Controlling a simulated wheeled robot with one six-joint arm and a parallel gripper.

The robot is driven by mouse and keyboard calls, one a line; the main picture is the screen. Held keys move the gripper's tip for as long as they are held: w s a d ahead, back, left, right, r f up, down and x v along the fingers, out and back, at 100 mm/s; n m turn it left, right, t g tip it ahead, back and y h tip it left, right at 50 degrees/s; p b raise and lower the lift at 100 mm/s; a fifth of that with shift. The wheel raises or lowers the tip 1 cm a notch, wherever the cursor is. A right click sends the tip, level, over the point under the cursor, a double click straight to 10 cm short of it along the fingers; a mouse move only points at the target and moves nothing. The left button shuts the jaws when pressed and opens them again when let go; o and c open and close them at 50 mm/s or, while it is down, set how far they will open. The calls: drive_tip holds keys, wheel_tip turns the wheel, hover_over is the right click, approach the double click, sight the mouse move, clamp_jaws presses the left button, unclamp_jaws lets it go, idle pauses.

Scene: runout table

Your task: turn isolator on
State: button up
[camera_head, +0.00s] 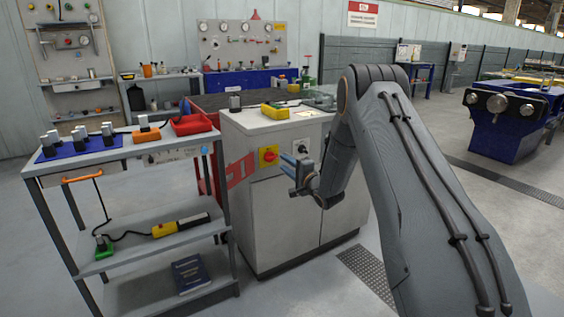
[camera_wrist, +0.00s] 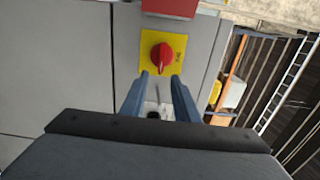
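The isolator is a red rotary knob on a yellow square plate (camera_head: 268,156), on the front of the grey cabinet (camera_head: 293,215). In the wrist view the red knob (camera_wrist: 162,57) is near the top middle, just beyond the fingertips. Small marking beside it is too small to read. My gripper (camera_head: 287,161) is in front of the cabinet, right of the isolator in the head view. Its two blue fingers (camera_wrist: 159,77) are apart with nothing held between them. They appear short of the knob, not touching it.
A black switch on a white plate (camera_head: 302,147) is right of the isolator, close to my gripper. A shelved trolley (camera_head: 130,156) with blocks and a red tray (camera_head: 192,124) stands left. A yellow device (camera_head: 275,111) sits on the cabinet.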

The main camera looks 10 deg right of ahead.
drive_tip(key=shift+v, duration=1.65)
drive_tip(key=shift+r, duration=0.1)
drive_tip(key=s+a+r+n+g+h, duration=0.25)
drive_tip(key=s+n+g, duration=0.3)
drive_tip(key=s, duration=1.25)
drive_tip(key=s+a+r+n+g+h, duration=0.1)
drive_tip(key=s+a+r+n+g, duration=0.3)
drive_tip(key=s, duration=1.4)
drive_tip(key=s+a+n+g+h, duration=0.2)
drive_tip(key=s+n+g, duration=0.5)
drive_tip(key=s, duration=1.1)
drive_tip(key=d+r+m+p, duration=0.2)
drive_tip(key=r+p, duration=0.4)
drive_tip(key=p, duration=0.6)
drive_tip(key=shift+s+d+r+g, duration=0.2)
drive_tip(key=shift+d+r+g, duration=0.15)
drive_tip(key=shift+d, duration=0.35)
